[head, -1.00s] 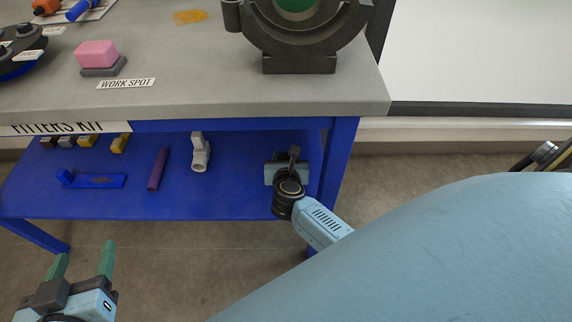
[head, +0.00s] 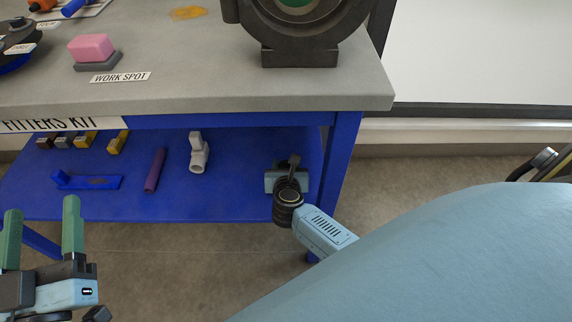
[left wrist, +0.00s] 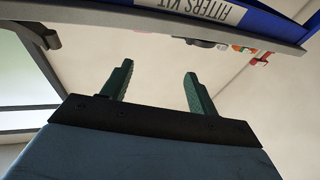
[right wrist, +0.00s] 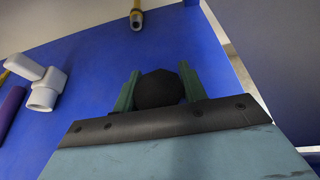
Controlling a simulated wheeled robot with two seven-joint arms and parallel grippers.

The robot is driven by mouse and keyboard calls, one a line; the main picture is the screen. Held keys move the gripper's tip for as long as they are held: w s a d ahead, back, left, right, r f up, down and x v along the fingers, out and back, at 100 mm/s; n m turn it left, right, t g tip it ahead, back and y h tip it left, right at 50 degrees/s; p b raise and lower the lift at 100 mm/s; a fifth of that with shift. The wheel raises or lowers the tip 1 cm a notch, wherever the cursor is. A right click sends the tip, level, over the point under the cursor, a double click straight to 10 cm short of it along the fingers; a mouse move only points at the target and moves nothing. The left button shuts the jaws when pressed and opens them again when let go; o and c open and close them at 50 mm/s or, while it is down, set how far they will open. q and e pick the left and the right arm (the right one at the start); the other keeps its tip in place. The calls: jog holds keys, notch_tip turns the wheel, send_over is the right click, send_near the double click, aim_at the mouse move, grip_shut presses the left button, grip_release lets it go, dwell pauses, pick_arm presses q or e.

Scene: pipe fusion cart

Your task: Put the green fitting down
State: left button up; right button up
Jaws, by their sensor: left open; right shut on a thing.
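My right gripper (head: 287,172) is low over the right end of the blue lower shelf (head: 225,205). Its fingers are mostly hidden behind its own wrist in the head view. In the right wrist view it is shut on a dark, rounded thing (right wrist: 158,90) between its green fingers. That thing looks nearly black, and I cannot tell from its colour whether it is the green fitting. I cannot tell whether it touches the shelf. My left gripper (head: 42,207) is open and empty in front of the cart, and it also shows in the left wrist view (left wrist: 159,70).
A white-grey pipe fitting (head: 198,152), a purple bar (head: 154,170) and a blue tool (head: 88,182) lie on the shelf to the left. Yellow-ended pieces (head: 118,142) are further back. A dark clamp with a green inside (head: 300,52) stands on the grey worktop (head: 210,85).

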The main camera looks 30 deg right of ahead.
jog(key=o, duration=1.1)
jog(key=shift+f, duration=0.1)
